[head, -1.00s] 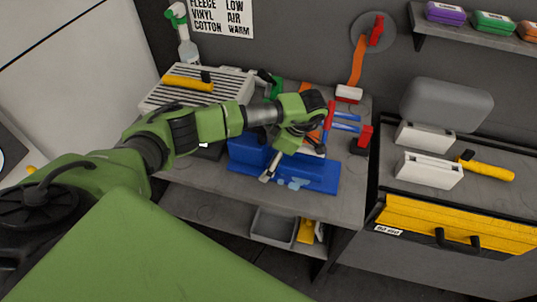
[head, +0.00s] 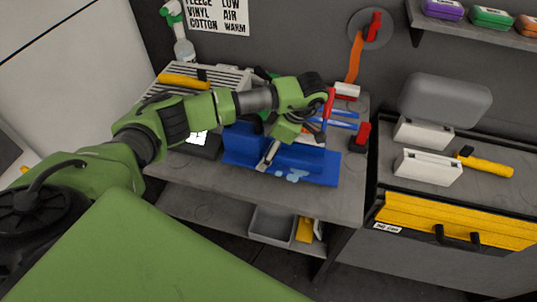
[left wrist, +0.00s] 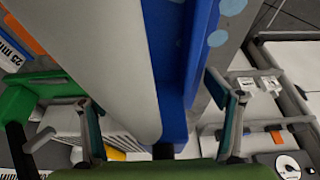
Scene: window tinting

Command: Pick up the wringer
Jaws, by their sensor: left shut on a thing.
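A blue tray-like base (head: 325,176) with light blue patches lies on the middle of the bench. My left gripper (head: 285,148) reaches down over it and hides part of it. In the left wrist view, the two fingers of my left gripper (left wrist: 163,115) stand on either side of a long pale, rounded piece (left wrist: 110,60) beside a blue wall. I take this piece to be the wringer. The gripper is shut on it; the exact contact is partly hidden. The wringer still appears low at the base. My right gripper is not in view.
A ribbed grey box (head: 225,78) with a yellow-handled tool stands at the back left. Blue-handled tools (head: 340,120) and a red-and-black item (head: 360,138) lie close on the right. A grey bin (head: 272,226) sits on the lower shelf. The bench's front strip is clear.

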